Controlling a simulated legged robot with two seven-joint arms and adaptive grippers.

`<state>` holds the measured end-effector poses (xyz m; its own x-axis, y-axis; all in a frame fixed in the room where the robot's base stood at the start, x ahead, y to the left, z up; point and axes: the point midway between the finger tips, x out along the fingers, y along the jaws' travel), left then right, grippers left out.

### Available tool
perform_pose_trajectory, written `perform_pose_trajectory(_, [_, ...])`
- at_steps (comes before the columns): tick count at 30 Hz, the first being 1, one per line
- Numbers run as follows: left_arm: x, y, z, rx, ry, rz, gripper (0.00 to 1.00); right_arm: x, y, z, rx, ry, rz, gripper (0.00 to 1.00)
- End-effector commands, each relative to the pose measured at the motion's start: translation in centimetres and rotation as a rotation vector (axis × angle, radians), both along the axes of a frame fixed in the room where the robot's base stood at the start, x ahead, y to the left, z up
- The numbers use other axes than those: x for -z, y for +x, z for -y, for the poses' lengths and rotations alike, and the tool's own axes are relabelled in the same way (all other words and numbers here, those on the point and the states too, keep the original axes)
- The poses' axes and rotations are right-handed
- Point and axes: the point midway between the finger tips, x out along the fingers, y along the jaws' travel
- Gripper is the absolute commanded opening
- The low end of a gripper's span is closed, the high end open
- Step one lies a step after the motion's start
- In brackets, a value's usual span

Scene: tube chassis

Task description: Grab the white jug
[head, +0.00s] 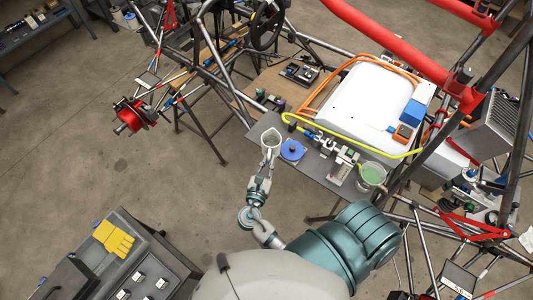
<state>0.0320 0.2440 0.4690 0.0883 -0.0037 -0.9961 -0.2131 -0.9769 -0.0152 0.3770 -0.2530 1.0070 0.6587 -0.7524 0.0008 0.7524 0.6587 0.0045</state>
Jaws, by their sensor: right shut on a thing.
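The white jug (272,139) is at the left end of the grey shelf on the tube chassis. It looks upright, with its open top facing me. My right gripper (268,158) reaches up from below and is shut on the jug's near side. The fingers are small in this view, and the exact contact is hard to make out. I cannot tell whether the jug rests on the shelf or is lifted. My left gripper is not in view.
A blue disc (292,150) lies just right of the jug. Small fittings (330,148) and a container of green liquid (372,175) are farther right. A large white box (368,105) with orange cables stands behind. Dark chassis tubes surround the shelf. Open floor lies left.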

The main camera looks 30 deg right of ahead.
Motion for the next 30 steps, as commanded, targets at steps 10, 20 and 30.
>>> perform_pose_trajectory(10, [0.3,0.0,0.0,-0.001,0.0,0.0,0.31,-0.2,-2.2,-0.9,-0.001,0.0,0.0,0.0])
perform_pose_trajectory(20, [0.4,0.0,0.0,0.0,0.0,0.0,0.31,-0.4,-2.9,-1.2,-0.001,0.0,0.001,0.0])
perform_pose_trajectory(30, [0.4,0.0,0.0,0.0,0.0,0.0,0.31,-0.4,-3.0,-1.3,0.0,0.0,0.001,0.0])
